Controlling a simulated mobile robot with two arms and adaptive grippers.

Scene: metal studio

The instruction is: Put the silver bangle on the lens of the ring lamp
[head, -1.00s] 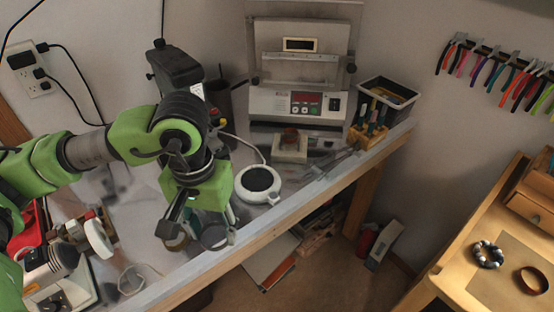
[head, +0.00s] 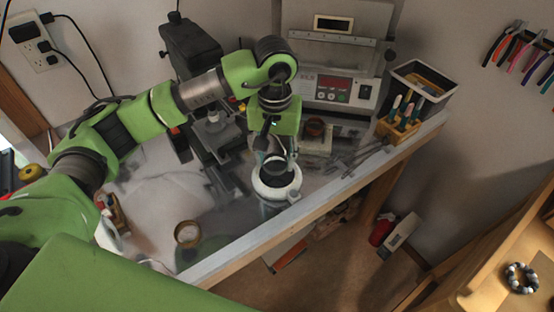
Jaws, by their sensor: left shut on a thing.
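The ring lamp (head: 289,191) has a round white rim around a dark lens and stands on the bench near its front edge. My left gripper (head: 277,153) points down right over the lens. It is shut on the silver bangle (head: 275,167), which shows only as a small grey curve between the fingers and the lens. The fingers hide much of it, and I cannot tell whether it touches the lens. My right gripper is not in view.
Behind the lamp stands a kiln (head: 340,90) with a control panel. To the right are a wooden tool block (head: 398,128) and a black bin (head: 424,84). A brass-rimmed jar (head: 187,234) stands left of the lamp. The bench's front edge (head: 300,208) is close.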

